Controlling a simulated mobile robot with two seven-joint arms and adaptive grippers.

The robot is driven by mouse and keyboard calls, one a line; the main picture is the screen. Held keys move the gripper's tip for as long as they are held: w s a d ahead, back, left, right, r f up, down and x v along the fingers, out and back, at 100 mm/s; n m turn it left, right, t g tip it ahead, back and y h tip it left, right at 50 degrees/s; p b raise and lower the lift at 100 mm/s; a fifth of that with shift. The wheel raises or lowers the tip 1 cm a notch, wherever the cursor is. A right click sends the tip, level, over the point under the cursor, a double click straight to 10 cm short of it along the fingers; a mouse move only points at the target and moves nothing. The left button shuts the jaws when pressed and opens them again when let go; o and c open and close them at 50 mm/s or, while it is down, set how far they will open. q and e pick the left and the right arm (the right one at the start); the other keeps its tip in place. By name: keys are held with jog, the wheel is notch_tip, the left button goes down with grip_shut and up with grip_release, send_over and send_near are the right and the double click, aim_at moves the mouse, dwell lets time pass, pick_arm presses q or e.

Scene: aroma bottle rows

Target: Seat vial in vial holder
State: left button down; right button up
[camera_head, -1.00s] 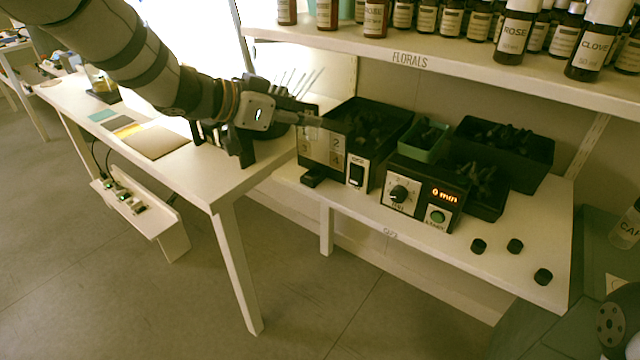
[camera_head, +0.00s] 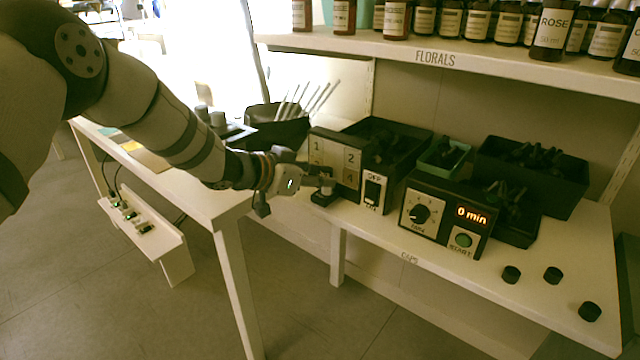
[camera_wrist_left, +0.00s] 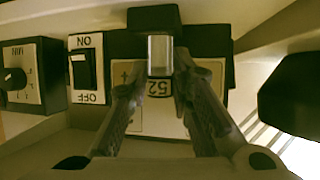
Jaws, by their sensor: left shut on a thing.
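My left gripper (camera_head: 318,181) reaches in from the left, just in front of the numbered panel on the lower shelf. It is shut on a small pale vial (camera_head: 327,187). In the left wrist view the vial (camera_wrist_left: 160,55) stands between the two fingertips (camera_wrist_left: 158,88), with a label reading 52 at the finger end. The small black vial holder (camera_head: 322,199) is directly under the vial in the head view; it also shows at the top of the wrist view (camera_wrist_left: 153,18). The vial's far end meets the holder in the picture; I cannot tell how deep it sits. My right gripper is not in view.
The numbered panel (camera_head: 335,160) and the on/off switch (camera_head: 373,190) stand close behind the holder. A timer box (camera_head: 445,216) is to the right, with black trays behind and several loose caps (camera_head: 511,274) on the shelf. The bottle shelf (camera_head: 480,68) overhangs above.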

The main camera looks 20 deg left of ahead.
pick_arm(q)
jog(key=shift+f, duration=0.2)
jog(key=c, duration=1.7)
grip_release()
